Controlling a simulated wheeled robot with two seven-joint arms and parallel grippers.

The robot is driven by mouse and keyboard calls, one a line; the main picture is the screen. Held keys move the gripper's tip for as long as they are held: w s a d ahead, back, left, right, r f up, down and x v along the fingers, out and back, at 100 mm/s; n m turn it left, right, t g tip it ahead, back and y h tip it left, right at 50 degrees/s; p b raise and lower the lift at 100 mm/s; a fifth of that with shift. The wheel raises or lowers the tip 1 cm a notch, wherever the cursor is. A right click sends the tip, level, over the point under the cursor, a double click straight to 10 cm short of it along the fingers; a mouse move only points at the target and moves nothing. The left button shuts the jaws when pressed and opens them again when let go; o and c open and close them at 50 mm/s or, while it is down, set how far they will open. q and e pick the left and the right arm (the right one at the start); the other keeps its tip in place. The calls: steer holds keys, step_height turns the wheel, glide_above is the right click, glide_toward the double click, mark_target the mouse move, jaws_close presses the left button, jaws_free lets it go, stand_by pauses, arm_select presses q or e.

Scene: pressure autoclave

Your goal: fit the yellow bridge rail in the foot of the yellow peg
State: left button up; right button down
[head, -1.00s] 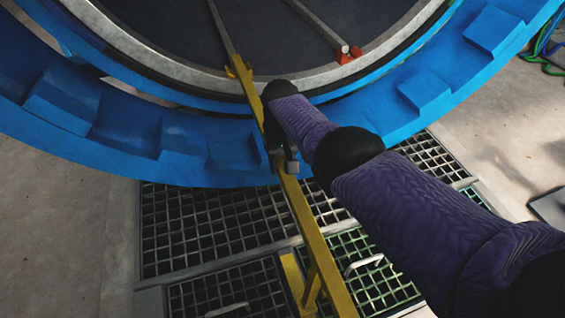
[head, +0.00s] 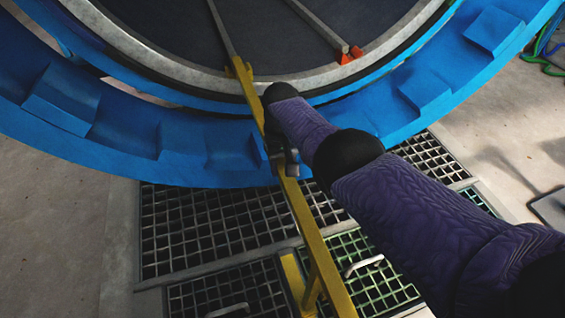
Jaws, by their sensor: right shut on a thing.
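The yellow bridge rail (head: 304,217) is a long bar that runs from the bottom of the head view up over the blue ring to the vessel mouth. Its far end meets yellow parts at the rim, where the yellow peg (head: 240,68) seems to be, at the end of the left inner rail. I cannot tell whether the rail end is seated in the peg's foot. My right gripper (head: 282,162) is shut on the bridge rail in front of the blue ring; the wrist partly hides the jaws. My left gripper is not in view.
The blue lugged ring (head: 130,125) surrounds the dark vessel mouth. Red parts (head: 349,54) sit at the end of the right inner rail (head: 318,24). Floor grating (head: 205,225) with metal handles lies below. Cables (head: 547,55) lie at the right edge. Bare floor shows at left.

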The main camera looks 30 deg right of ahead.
steer(key=shift+f+b, duration=0.6)
steer(key=shift+f, duration=0.6)
steer(key=shift+c, duration=1)
jaws_free()
steer(key=r+p, duration=0.1)
steer(key=r, duration=0.2)
steer(key=r+p, duration=0.1)
steer(key=r, duration=0.2)
steer(key=w+r+p, duration=0.1)
steer(key=r, duration=0.3)
steer(key=shift+d+p, duration=0.1)
steer(key=shift+p, duration=0.3)
